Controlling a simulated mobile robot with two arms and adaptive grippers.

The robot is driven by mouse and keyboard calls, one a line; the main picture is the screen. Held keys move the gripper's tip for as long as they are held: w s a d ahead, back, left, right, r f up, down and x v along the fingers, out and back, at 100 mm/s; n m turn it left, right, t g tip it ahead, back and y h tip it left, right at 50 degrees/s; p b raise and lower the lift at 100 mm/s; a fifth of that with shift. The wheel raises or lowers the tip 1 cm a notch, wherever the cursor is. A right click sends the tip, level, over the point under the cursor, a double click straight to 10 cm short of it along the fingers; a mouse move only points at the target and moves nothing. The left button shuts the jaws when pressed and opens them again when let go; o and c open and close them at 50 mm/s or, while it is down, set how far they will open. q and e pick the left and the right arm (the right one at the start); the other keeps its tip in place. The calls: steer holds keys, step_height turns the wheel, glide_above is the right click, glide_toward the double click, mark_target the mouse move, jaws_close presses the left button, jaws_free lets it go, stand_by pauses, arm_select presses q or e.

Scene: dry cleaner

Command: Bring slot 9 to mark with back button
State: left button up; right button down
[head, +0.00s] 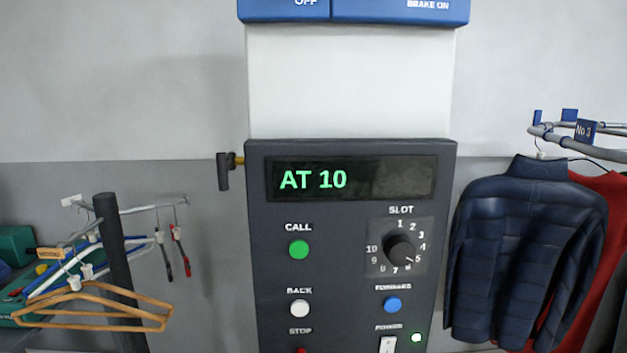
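The dark control panel (350,290) stands in the middle of the head view. Its display (350,180) reads "AT 10" in green. The white BACK button (299,308) is at the lower left of the panel, below the green CALL button (299,249). The black SLOT knob (400,249) sits at the right inside a ring of numbers; its light pointer mark faces lower right, near 5 and 6. The blue FORWARD button (392,305) is right of BACK. Neither of my grippers is in view.
A red STOP button (300,350) and a white POWER switch (387,345) with a lit green lamp (416,337) are at the bottom edge. Hangers (95,310) hang on a rack at left. A navy jacket (525,255) hangs from a rail (550,130) marked "No 3" at right.

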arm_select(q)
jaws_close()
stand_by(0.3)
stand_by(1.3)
